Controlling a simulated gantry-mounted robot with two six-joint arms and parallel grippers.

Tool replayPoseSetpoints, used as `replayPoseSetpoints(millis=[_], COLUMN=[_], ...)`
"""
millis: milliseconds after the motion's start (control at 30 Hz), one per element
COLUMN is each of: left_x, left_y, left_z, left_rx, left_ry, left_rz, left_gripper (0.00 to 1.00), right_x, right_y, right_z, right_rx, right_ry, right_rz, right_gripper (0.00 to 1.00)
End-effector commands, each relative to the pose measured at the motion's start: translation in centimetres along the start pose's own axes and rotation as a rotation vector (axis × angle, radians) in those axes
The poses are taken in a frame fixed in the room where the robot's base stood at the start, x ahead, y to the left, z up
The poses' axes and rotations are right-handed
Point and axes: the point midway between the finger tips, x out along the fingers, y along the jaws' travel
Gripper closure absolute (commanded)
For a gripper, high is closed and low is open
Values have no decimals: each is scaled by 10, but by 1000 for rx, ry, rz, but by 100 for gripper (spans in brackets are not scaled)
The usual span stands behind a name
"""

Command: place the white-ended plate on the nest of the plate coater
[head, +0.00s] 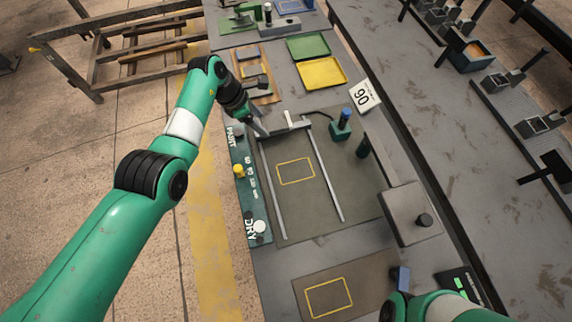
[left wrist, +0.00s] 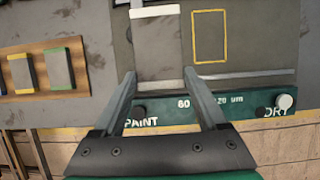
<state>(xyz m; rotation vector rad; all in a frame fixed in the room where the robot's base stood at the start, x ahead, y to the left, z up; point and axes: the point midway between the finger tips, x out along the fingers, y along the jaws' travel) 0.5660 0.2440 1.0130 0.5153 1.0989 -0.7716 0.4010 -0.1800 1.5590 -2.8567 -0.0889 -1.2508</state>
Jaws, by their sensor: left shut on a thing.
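The grey white-ended plate (left wrist: 158,50) shows in the left wrist view between the fingers of my left gripper (left wrist: 162,85), with its white end at the far side. My left gripper is shut on it. In the head view the left gripper (head: 258,128) is over the PAINT end of the plate coater (head: 330,190), and I cannot make out the plate clearly there. The coater's nest, a yellow outline (head: 296,171), is empty; it also shows right of the plate in the left wrist view (left wrist: 209,36). My right gripper is not in view.
A wooden rack (left wrist: 42,50) with several colour-ended plates stands left of the coater in the wrist view. The coater has two rails and a crossbar. A 90 sign (head: 362,96), green tray (head: 308,46) and yellow tray (head: 323,73) are nearby. Another yellow outline (head: 329,297) is nearer.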

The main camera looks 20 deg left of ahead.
Motion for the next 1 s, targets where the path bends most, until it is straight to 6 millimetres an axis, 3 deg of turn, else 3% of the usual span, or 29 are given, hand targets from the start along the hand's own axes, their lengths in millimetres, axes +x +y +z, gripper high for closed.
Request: replayPoseSetpoints(millis=[33, 233, 300, 500, 867, 1000], left_x=[-1, 23, 34, 76, 92, 116], left_y=[-8, -49, -67, -96, -108, -112], left_z=[4, 8, 10, 3, 2, -7], left_rx=[4, 4, 5, 2, 1, 0], left_ry=[-3, -3, -3, -1, -4, -3], left_rz=[1, -1, -1, -1, 2, 1], left_gripper=[92, 92, 92, 92, 92, 92], right_x=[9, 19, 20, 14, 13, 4], right_y=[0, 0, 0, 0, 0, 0], right_z=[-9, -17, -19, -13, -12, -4], right_rx=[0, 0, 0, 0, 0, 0], right_ry=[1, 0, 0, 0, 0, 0], right_rz=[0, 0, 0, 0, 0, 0], right_gripper=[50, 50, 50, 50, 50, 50])
